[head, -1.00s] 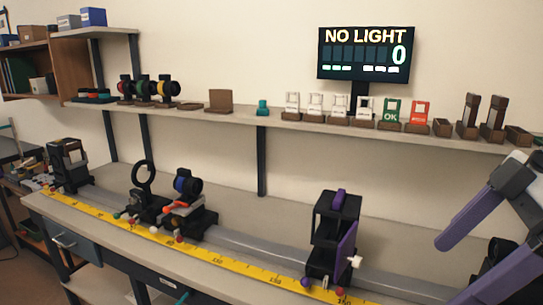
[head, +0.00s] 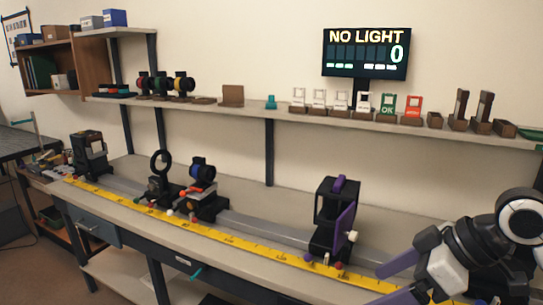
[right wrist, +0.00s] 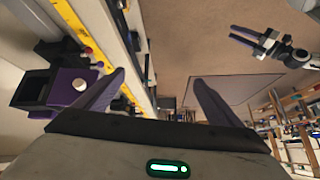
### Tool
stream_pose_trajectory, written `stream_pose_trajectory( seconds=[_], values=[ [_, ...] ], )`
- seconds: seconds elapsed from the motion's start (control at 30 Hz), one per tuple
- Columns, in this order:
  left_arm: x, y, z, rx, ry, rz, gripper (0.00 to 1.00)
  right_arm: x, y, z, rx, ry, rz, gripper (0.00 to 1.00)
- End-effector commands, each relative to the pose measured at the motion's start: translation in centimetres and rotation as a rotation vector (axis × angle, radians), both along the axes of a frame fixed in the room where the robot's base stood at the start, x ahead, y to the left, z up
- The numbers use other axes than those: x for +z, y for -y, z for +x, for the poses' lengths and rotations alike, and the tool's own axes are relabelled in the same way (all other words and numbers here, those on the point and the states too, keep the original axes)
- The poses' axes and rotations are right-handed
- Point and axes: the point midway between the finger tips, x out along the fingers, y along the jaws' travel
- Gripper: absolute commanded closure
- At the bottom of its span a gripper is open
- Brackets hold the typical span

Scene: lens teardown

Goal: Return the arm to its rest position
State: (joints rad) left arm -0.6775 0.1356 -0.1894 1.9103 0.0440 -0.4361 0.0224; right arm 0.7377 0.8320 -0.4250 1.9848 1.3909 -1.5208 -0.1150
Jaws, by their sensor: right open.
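My right gripper (head: 363,290) is at the lower right of the head view, over the bench's front edge by the yellow scale. Its two purple fingers are spread and empty; they also show apart in the right wrist view (right wrist: 158,78). The nearest bench part is a black holder with a purple plate (head: 343,222), left of and apart from the gripper. It also shows in the right wrist view (right wrist: 75,87). My left gripper (right wrist: 231,32) shows small at the upper right of the right wrist view, its purple fingers apart with nothing seen between them. It is outside the head view.
The yellow scale (head: 245,248) runs along the bench front beside a grey rail. A ring holder (head: 160,168), a blue lens holder (head: 202,176) and a black lamp-like unit (head: 90,148) stand leftward. The display (head: 366,52) reads NO LIGHT, 0. Open floor (right wrist: 190,50) lies before the bench.

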Motion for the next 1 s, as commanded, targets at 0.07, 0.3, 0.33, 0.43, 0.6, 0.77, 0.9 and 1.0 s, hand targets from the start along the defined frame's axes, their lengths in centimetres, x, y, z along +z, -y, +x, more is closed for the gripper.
stream_pose_trajectory(
  seconds=[0.07,0.3,0.33,0.43,0.6,0.77,0.9,1.0],
  values=[
    [0.0,0.0,0.0,0.000,-0.001,0.000,0.69,-4.1,-1.6,0.8,-0.056,-0.009,0.055,0.11],
    [-0.2,0.0,-0.3,-0.001,-0.007,0.000,0.69,-16.3,-4.2,1.0,-0.300,0.016,0.179,0.11],
    [-0.2,0.0,-0.4,-0.001,-0.008,0.000,0.69,-17.9,-4.3,0.7,-0.332,0.019,0.187,0.11],
    [-0.3,0.0,-0.6,0.000,-0.011,0.000,0.69,-22.8,-4.3,-1.3,-0.435,0.032,0.201,0.11],
    [-0.3,0.0,-0.6,-0.001,-0.012,0.000,0.69,-30.3,-3.5,-7.1,-0.596,0.057,0.177,0.11],
    [-0.3,0.0,-0.6,-0.001,-0.012,0.000,0.69,-34.8,-2.5,-13.5,-0.692,0.082,0.117,0.11],
    [-0.3,0.1,-0.6,-0.001,-0.012,0.000,0.69,-36.5,-1.9,-17.4,-0.724,0.099,0.072,0.11],
    [-0.3,0.1,-0.6,-0.001,-0.012,0.000,0.69,-37.0,-1.7,-18.7,-0.731,0.106,0.055,0.11]
  ],
)
